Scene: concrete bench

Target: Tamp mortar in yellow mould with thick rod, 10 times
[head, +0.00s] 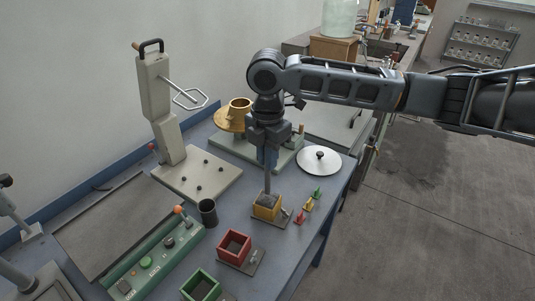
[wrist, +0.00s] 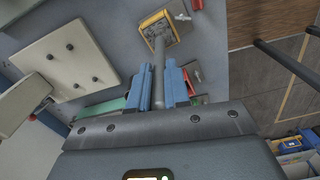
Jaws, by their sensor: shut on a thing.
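The yellow mould (head: 267,211) stands on the blue bench and holds grey mortar; it also shows at the top of the wrist view (wrist: 179,21). My gripper (head: 268,158) is above the mould, pointing down. Its blue fingers (wrist: 162,88) are shut on the thick grey rod (head: 267,183), which hangs about upright. The rod's lower end (wrist: 159,42) is at the mortar inside the mould; I cannot tell how deep it reaches.
A red mould (head: 234,244) and a green mould (head: 201,284) stand nearer. Small coloured pegs (head: 309,203) are right of the yellow mould. A dark cup (head: 207,211) is to the left.

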